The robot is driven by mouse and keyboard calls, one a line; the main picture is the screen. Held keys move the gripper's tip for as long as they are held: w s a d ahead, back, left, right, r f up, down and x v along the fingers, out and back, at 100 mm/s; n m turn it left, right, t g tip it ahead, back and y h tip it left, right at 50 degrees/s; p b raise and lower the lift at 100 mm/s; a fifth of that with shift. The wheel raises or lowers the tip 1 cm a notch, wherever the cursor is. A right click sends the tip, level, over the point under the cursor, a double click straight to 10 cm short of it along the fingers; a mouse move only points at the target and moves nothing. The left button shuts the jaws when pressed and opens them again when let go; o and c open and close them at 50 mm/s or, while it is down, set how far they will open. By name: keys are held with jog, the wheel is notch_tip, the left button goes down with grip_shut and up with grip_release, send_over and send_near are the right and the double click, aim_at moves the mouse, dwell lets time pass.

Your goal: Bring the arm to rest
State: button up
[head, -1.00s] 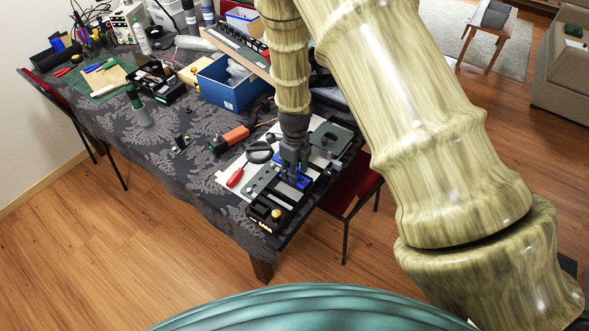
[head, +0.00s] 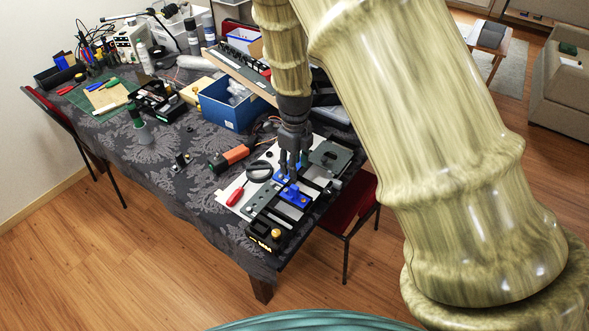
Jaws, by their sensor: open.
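My arm, patterned in pale olive bands, reaches from the right of the head view over the table. My gripper (head: 291,171), dark grey, points down over the panel area at the table's near right corner. It is open, with its fingers just above or beside a blue part (head: 289,172); I cannot tell whether they touch it. Nothing shows held between the fingers.
The table (head: 150,165) has a dark patterned cloth. Near the gripper lie a red-handled tool (head: 236,197), an orange device (head: 236,154) and a blue box (head: 232,110). A red chair (head: 350,205) stands by the right edge. The wooden floor (head: 130,265) in front is clear.

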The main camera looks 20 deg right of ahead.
jog(key=shift+r, duration=0.1)
dwell(0.5)
jog(key=s+d+f+n+h, duration=0.1)
jog(key=s+d+f+n, duration=0.2)
jog(key=s+f+n, duration=0.5)
jog(key=s+d+f+n+h, duration=0.1)
jog(key=s+d+f+n, duration=0.2)
jog(key=s+f+n, duration=0.5)
jog(key=s+a+f+n+y+b, duration=0.1)
jog(key=s+f+n+b, duration=0.1)
jog(key=s+f+n, duration=0.4)
jog(key=s+a+f+n+y+b, duration=0.1)
jog(key=s+f+n, duration=0.5)
jog(key=s, duration=0.8)
jog(key=shift+s+a+f+b, duration=0.15)
jog(key=shift+a+f+b, duration=0.2)
jog(key=shift+f, duration=0.45)
